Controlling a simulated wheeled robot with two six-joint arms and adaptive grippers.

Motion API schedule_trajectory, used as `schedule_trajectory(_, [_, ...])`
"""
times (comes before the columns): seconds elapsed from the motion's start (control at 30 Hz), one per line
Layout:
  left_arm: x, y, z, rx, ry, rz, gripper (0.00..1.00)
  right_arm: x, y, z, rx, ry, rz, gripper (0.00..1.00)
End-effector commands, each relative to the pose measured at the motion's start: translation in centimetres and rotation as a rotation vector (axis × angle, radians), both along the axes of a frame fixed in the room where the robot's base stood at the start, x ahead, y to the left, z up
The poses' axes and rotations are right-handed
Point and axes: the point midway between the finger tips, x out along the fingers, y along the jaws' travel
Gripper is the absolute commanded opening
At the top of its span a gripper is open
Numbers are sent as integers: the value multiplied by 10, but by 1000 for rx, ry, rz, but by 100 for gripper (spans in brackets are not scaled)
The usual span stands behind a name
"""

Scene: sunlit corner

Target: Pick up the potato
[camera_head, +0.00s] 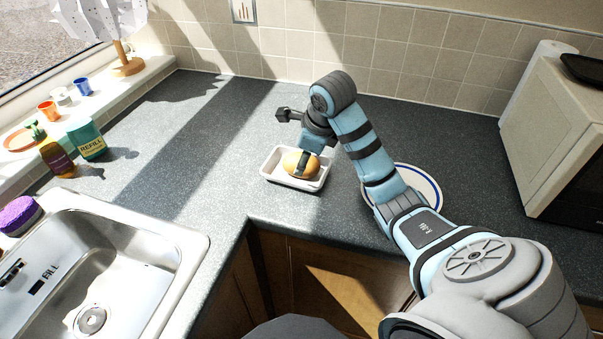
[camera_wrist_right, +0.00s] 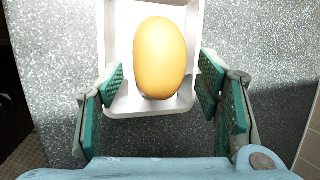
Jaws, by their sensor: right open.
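The potato (camera_head: 293,163) is a smooth yellow-brown oval lying in a small white tray (camera_head: 272,173) on the dark speckled counter. In the right wrist view the potato (camera_wrist_right: 160,58) lies lengthwise in the tray (camera_wrist_right: 118,40). My right gripper (camera_head: 305,165) is above the tray and partly covers the potato in the head view. In the right wrist view the gripper (camera_wrist_right: 161,82) is open, with one green-padded finger on each side of the potato's near end. Gaps show between both fingers and the potato. My left gripper is not in view.
A white plate with a blue rim (camera_head: 432,184) lies right of the tray, partly behind my right arm. A microwave (camera_head: 560,130) stands at the right. A metal sink (camera_head: 130,255) is at the lower left. The counter left of the tray is clear.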

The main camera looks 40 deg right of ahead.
Motion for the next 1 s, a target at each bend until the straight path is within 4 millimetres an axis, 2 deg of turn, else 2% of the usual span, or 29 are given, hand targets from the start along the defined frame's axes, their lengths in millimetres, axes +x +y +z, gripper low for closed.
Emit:
schedule_trajectory(0.03, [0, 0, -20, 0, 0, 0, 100, 4, -1, -19, 1, 1, -1, 59])
schedule_trajectory(0.07, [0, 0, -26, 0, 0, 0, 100, 6, -3, -24, 1, 0, -2, 59])
schedule_trajectory(0.2, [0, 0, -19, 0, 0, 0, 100, 14, -4, -34, 1, 2, -1, 59])
schedule_trajectory(0.4, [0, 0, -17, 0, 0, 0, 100, 14, -4, -34, 1, 1, 0, 59])
schedule_trajectory(0.7, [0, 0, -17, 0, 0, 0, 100, 14, -4, -33, 1, -1, 0, 14])
schedule_trajectory(1.0, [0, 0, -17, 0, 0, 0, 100, 15, -4, -30, 1, -1, 0, 14])
